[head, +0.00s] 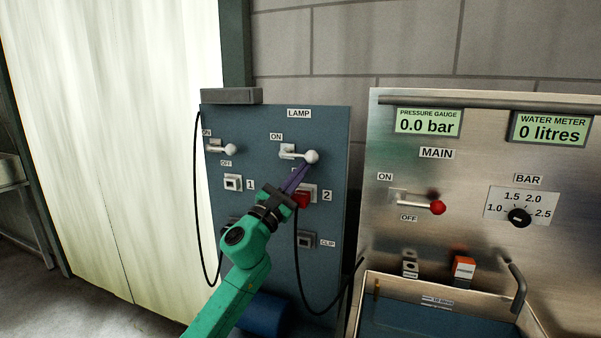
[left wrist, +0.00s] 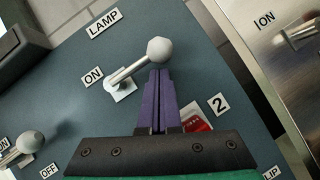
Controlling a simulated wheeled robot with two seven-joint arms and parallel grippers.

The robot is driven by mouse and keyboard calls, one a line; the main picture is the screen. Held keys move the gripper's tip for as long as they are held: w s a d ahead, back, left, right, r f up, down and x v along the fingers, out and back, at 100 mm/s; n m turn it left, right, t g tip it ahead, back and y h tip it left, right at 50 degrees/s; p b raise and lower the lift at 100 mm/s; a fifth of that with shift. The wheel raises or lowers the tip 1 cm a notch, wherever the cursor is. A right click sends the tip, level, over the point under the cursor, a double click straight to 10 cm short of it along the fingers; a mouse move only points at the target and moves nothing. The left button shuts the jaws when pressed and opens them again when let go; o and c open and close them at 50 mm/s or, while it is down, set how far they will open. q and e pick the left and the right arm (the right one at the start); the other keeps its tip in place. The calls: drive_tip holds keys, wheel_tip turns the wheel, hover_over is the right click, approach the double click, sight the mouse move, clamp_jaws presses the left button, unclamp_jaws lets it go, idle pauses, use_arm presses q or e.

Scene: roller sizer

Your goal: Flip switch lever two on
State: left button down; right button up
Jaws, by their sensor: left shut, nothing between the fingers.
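Switch lever two (head: 312,156) is a metal stem with a white ball on the blue-grey lamp panel (head: 330,135), above the label 2. Its ON label is at its upper left. The stem sticks out to the right from its plate; I cannot tell its exact setting. My left gripper (head: 302,168) is shut and empty, with its purple fingertips just below the ball. In the left wrist view the closed fingers (left wrist: 158,76) point up at the ball (left wrist: 159,50), touching it or very close. The arm hides the area below the lever.
Lever one (head: 231,149), with a white ball, is at the left on the same panel. A red plug (head: 301,199) sits by label 2, partly behind my gripper. Black cables (head: 299,265) hang below. A steel panel with a red-knobbed main lever (head: 437,207) stands at the right.

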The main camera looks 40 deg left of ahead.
use_arm(q)
drive_tip(key=shift+d+r+n+y, duration=0.15)
drive_tip(key=shift+n+y, duration=0.25)
drive_tip(key=shift+n, duration=0.1)
